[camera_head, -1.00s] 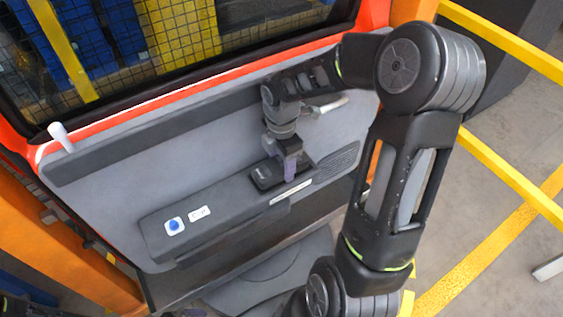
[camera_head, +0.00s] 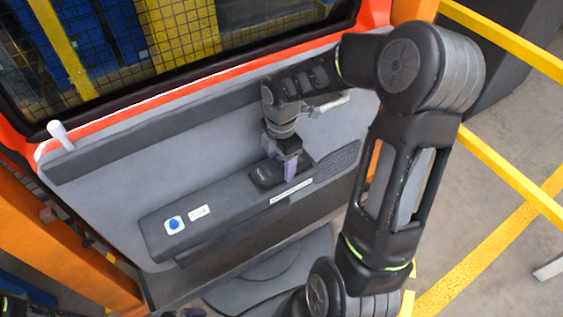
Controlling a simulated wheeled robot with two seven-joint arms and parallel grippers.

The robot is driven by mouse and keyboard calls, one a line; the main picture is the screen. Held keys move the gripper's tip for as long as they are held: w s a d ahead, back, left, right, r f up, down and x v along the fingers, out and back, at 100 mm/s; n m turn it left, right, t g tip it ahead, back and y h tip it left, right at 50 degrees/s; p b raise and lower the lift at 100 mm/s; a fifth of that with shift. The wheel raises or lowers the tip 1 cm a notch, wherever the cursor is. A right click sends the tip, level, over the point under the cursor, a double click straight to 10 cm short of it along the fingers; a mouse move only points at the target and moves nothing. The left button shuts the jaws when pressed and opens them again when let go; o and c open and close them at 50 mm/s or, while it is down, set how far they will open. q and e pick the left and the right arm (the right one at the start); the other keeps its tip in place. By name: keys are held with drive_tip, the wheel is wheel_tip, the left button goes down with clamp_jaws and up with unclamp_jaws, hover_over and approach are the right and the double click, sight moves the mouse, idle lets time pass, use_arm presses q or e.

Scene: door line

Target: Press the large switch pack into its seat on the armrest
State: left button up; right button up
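The large switch pack (camera_head: 265,174) is a dark block on the top of the armrest (camera_head: 235,203), right of the middle. It looks seated or nearly so; at this size I cannot tell whether it is flush. My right gripper (camera_head: 290,175) reaches down from the upper right, with its fingertips at the right end of the pack. The fingers hide that end, and I cannot tell whether they are shut, or on what. My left gripper is not clearly in view; only small dark parts show at the bottom left edge.
The armrest also carries a blue round button (camera_head: 174,224) and a small white switch plate (camera_head: 200,213) at its left end. A grey speaker grille (camera_head: 338,160) lies to the right. A white lock pin (camera_head: 60,136) stands at the door's upper left. Yellow rails (camera_head: 510,174) run at the right.

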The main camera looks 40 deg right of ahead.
drive_tip(key=shift+o, duration=0.4)
drive_tip(key=shift+s+a+f, duration=0.1)
drive_tip(key=shift+s+f, duration=0.2)
drive_tip(key=shift+s, duration=0.05)
drive_tip(key=shift+r, duration=0.1)
drive_tip(key=r, duration=0.8)
drive_tip(key=shift+w+r, duration=0.15)
drive_tip(key=shift+w, duration=0.2)
drive_tip(key=shift+s, duration=0.1)
